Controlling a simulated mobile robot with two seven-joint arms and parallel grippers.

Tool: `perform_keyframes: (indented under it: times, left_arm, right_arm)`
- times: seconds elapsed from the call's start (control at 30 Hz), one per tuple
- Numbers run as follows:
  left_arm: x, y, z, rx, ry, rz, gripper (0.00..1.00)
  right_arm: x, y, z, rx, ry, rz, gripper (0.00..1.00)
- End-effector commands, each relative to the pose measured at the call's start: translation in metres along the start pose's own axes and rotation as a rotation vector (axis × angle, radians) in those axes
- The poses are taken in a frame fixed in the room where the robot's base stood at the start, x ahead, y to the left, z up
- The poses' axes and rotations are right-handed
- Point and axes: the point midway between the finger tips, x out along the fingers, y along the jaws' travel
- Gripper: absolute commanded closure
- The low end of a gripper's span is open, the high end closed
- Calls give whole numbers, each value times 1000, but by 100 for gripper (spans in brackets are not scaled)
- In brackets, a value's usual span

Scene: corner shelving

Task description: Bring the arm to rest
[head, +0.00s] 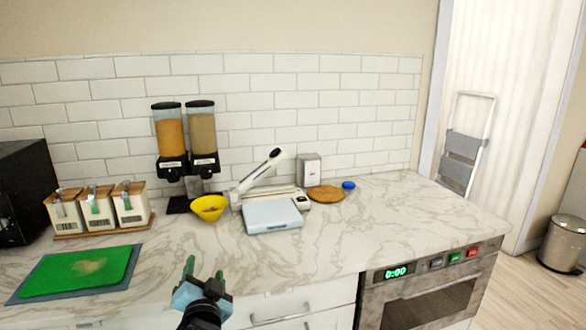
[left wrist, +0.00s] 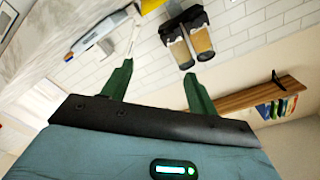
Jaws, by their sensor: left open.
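My left gripper (head: 205,270) shows at the lower middle of the head view, in front of the marble counter's front edge. Its two green fingers are apart with nothing between them. In the left wrist view the open gripper (left wrist: 158,85) also shows empty, and the picture is tilted, with the wall and the dispensers beyond the fingers. My right gripper is in neither view.
On the counter (head: 400,215) stand a yellow bowl (head: 209,208), a pale blue-topped scale (head: 272,215), two dispensers (head: 188,140), several canisters (head: 96,208) and a green board (head: 78,272). An oven (head: 430,300) is at right. A wooden shelf (left wrist: 240,98) shows in the wrist view.

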Motion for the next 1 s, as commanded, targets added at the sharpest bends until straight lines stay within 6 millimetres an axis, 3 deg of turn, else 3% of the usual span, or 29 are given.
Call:
perform_keyframes:
  times: [0.27,0.5,0.8,1.0]
  left_arm:
    - [-67,62,98,-92,-106,197,41]
    - [-168,110,188,-223,-238,390,41]
    - [-316,133,267,-410,-432,579,41]
    - [-397,130,293,-517,-546,652,41]
  right_arm:
    - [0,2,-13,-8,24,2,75]
    - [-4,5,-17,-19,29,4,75]
    - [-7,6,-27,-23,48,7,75]
    - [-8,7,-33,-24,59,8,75]
